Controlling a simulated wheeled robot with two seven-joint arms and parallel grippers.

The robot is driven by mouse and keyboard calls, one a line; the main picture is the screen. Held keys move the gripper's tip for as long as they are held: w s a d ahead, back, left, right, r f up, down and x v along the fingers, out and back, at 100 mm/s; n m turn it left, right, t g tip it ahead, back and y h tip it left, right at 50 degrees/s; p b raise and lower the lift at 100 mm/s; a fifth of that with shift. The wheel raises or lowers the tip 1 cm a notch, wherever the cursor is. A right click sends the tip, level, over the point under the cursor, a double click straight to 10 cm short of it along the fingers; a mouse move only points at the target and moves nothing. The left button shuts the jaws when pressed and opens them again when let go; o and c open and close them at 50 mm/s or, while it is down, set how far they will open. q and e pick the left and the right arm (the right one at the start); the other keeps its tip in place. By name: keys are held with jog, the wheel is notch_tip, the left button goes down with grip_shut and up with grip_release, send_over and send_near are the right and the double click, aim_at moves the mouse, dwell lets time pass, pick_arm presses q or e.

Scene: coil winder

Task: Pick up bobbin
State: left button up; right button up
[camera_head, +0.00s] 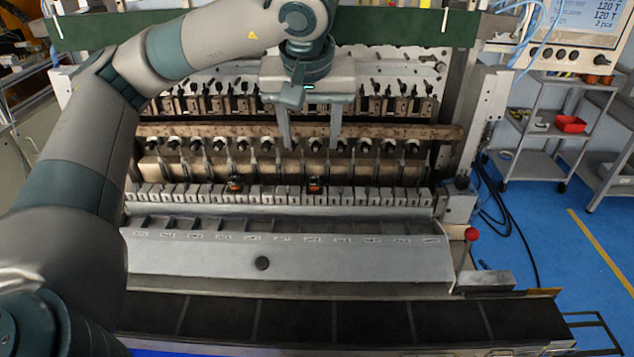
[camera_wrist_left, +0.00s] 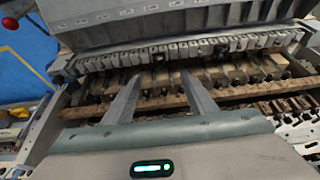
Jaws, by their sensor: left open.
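The coil winder (camera_head: 290,255) fills the middle of the head view. Two small dark pieces with orange marks sit in its row of pale blocks, a left one (camera_head: 235,183) and a right one (camera_head: 315,186). They may be bobbins, but they are too small to be sure. My left gripper (camera_head: 311,146) points down over the winder with its fingers apart and nothing seen between them. In the picture its tips are just above the right dark piece. In the left wrist view the open fingers (camera_wrist_left: 161,77) reach toward the block row. My right gripper is not in view.
A rusty bar (camera_head: 400,131) crosses the winder behind the block row. A dark green beam (camera_head: 400,28) spans above. A red knob (camera_head: 471,234) stands at the front right. A wheeled cart with a red bin (camera_head: 570,124) stands at right on open blue floor.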

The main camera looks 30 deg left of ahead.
pick_arm(q)
jog(key=p, duration=0.1)
send_near(314, 184)
jog(key=shift+p+x, duration=0.3)
jog(key=shift+x, duration=1.35)
jog(key=shift+s+f, duration=0.1)
jog(key=shift+s, duration=0.05)
jog(key=shift+w+a+f+p, duration=0.3)
jog(key=shift+w+f+p, duration=0.15)
jog(key=shift+p, duration=0.25)
jog(key=shift+w+a+f+p, duration=0.2)
jog(key=shift+w+f+p, duration=0.2)
jog(key=shift+f, duration=0.2)
jog(key=shift+w+a+f+p, duration=0.25)
jog(key=shift+w+f+p, duration=0.15)
jog(key=shift+f, duration=0.2)
jog(key=shift+w+f, duration=0.2)
jog(key=shift+f, duration=0.3)
